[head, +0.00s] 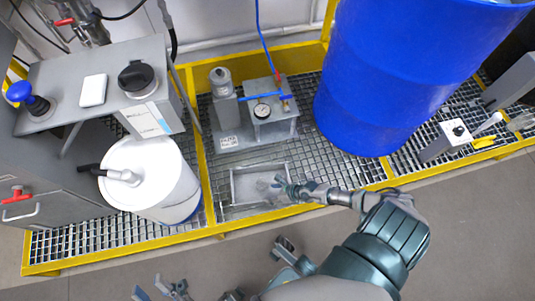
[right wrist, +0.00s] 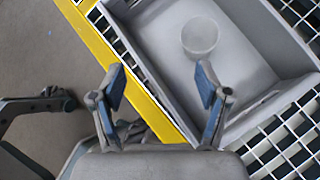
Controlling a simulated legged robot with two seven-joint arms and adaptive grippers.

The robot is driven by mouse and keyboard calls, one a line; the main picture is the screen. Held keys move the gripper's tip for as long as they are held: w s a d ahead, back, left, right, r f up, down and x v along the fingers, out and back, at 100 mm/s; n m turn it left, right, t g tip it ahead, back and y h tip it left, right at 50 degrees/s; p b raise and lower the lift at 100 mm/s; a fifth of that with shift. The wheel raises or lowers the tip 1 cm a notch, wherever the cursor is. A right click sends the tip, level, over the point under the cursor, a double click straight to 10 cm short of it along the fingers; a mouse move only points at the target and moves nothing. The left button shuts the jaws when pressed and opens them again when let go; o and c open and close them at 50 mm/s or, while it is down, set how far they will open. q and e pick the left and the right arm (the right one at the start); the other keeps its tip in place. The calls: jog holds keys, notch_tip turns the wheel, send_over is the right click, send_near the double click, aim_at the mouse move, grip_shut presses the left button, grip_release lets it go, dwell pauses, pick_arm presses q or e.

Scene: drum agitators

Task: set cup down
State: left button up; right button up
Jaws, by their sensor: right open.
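A small pale translucent cup (right wrist: 200,37) stands inside a grey rectangular tray (right wrist: 152,55) in the right wrist view. In the head view the tray (head: 236,190) sits in the grating, and the cup (head: 263,185) is only faint there. My right gripper (head: 281,187) is over the tray's right part. In the right wrist view its two blue-padded fingers (right wrist: 160,85) are spread with nothing between them, and the cup is beyond the fingertips, apart from them. My left gripper (head: 162,289) is at the bottom edge of the head view, its fingers apart and empty, away from the tray.
A white drum (head: 160,178) stands left of the tray, and a big blue drum (head: 385,85) at the right. A pump unit with a gauge (head: 265,120) is behind the tray. A yellow frame edge (head: 225,227) runs along the front. The floor in front is clear.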

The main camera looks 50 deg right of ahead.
jog(key=s+a+r+m+t+y, duration=0.15)
jog(key=a+r+m+y, duration=0.3)
jog(key=a+r, duration=0.45)
jog(key=s+a+r+m+t+y, duration=0.1)
jog(key=s+a+r+m+y, duration=0.15)
jog(key=a+r+m, duration=0.7)
jog(key=a+r+m+t+y, duration=0.2)
jog(key=a+r, duration=0.1)
jog(key=r, duration=0.4)
jog(key=a+r+m+t+y, duration=0.2)
jog(key=r, duration=0.6)
jog(key=s+d+r+m+t+h, duration=0.1)
jog(key=d+r+m+t+h, duration=0.4)
jog(key=r+m, duration=0.4)
jog(key=s+d+r+m+t+h, duration=0.2)
jog(key=d+r+m+t+h, duration=0.3)
jog(key=r+m+t, duration=0.3)
jog(key=r+m, duration=0.1)
jog(key=m, duration=0.2)
jog(key=shift+s+d+r+m+h, duration=0.15)
jog(key=shift+d+m+h, duration=0.15)
jog(key=shift+h, duration=0.1)
